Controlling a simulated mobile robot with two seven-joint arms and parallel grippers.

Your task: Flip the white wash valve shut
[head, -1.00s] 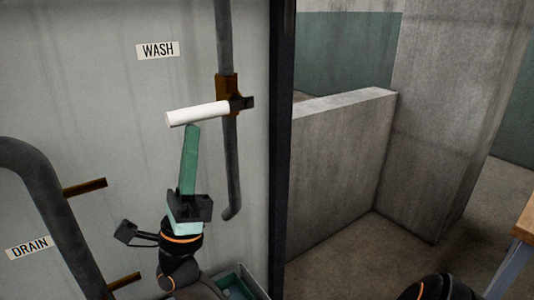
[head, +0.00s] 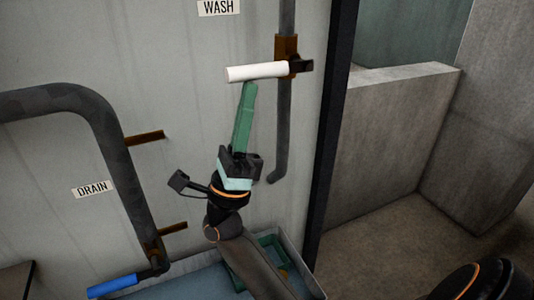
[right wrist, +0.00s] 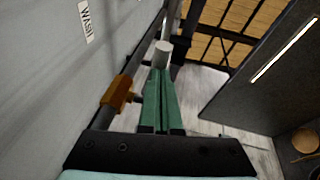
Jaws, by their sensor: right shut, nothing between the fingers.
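The white wash valve handle (head: 257,72) sticks out to the left of its pipe, nearly level, in the head view. Its right end meets a dark fitting by a rusty brown bracket (head: 286,46) on the pipe. The WASH label (head: 219,8) is above it. My right gripper (head: 250,87) is shut and empty, its green fingers pointing up just below the handle. Whether the tips touch it is unclear. In the right wrist view the white handle (right wrist: 162,50) shows just beyond the closed fingertips (right wrist: 160,72). My left gripper is out of view.
A dark drain pipe (head: 110,150) with a DRAIN label (head: 92,189) and a blue handle (head: 113,286) is at the left. A basin (head: 290,262) is below my arm. A low concrete wall (head: 390,140) stands right of the panel's dark edge.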

